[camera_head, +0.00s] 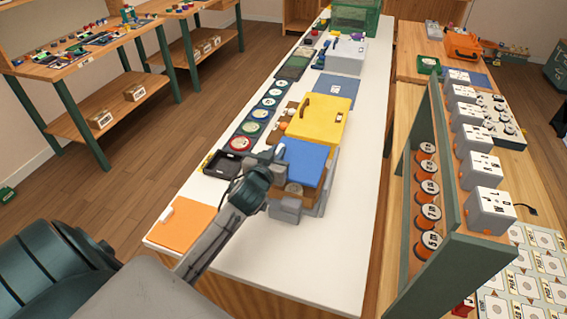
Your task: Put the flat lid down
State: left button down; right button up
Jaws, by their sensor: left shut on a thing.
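A flat blue lid (303,162) is at the middle of the head view, above a brown and grey box-like body (315,193). My left gripper (285,200) is at the near side of the blue lid. It is shut and appears to hold the lid, but the grip point is largely hidden by the gripper itself. I cannot tell whether the lid touches what is under it. My right gripper is not in view.
The long white table (290,262) is bare at its near right. A flat orange panel (185,223) lies at its near left corner. A black tray (222,164) and a row of round dials lie along the left side. A yellow panel (319,120) lies beyond the lid. A shelf (455,262) stands right.

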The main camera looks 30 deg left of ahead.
pick_arm(q)
notch_tip(320, 180, down, 5)
jog(key=shift+w+r, duration=0.1)
dwell(0.3)
jog(key=shift+f, duration=0.5)
jog(key=c, duration=1.4)
grip_release()
jog(key=shift+r, duration=0.1)
